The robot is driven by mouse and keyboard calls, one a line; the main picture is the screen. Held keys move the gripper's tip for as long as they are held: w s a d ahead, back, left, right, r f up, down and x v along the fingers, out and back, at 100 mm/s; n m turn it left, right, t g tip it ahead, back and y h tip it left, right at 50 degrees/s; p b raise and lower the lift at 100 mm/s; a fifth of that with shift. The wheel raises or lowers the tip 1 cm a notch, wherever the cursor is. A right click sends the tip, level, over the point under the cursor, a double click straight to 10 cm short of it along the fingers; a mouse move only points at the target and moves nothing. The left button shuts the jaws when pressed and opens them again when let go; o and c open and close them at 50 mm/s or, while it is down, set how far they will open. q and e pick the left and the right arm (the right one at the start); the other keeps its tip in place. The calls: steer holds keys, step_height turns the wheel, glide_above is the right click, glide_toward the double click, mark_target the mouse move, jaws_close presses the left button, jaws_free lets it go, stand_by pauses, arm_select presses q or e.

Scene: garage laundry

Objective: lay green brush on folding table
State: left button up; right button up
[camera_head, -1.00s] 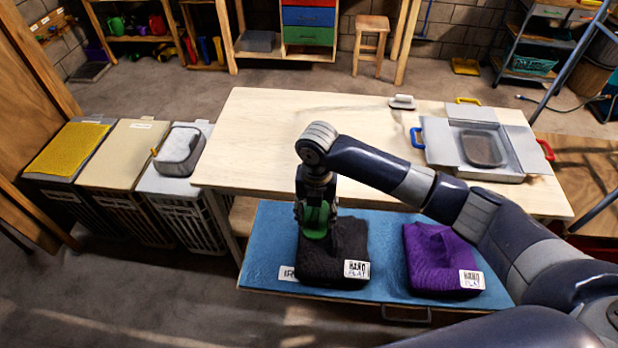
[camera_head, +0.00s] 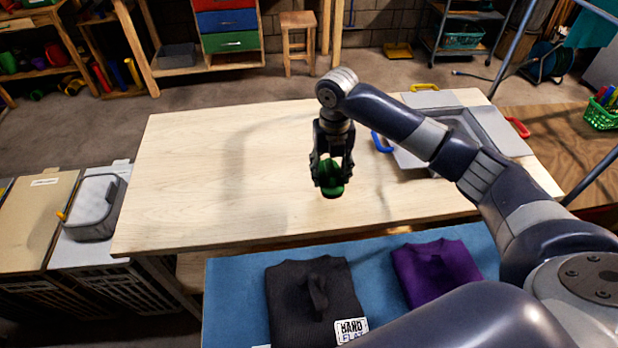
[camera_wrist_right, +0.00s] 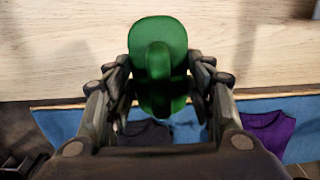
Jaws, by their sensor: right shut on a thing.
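My right gripper (camera_head: 332,176) is shut on the green brush (camera_head: 333,188). In the head view the brush hangs between the fingertips, over the pale wooden folding table (camera_head: 220,180), nearer its front edge. Its exact height above the table is hard to tell, but it looks raised. In the right wrist view the green brush (camera_wrist_right: 158,40) is held between both fingers of the right gripper (camera_wrist_right: 160,85), with the table top (camera_wrist_right: 60,50) beneath. My left gripper is not in view.
A blue board (camera_head: 235,290) in front holds a dark folded garment (camera_head: 285,290) and a purple one (camera_head: 435,272). The table's left half is clear.

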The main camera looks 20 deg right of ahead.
steer(key=f, duration=0.3)
steer(key=shift+s+p, duration=0.2)
steer(key=shift+p, duration=0.15)
step_height(320, 180, down, 5)
steer(key=shift+w+r+p, duration=0.1)
steer(key=shift+w+p, duration=0.05)
steer(key=shift+p, duration=0.35)
steer(key=shift+f, duration=0.3)
steer(key=o, duration=0.6)
steer(key=shift+c, duration=0.2)
steer(key=o, duration=0.4)
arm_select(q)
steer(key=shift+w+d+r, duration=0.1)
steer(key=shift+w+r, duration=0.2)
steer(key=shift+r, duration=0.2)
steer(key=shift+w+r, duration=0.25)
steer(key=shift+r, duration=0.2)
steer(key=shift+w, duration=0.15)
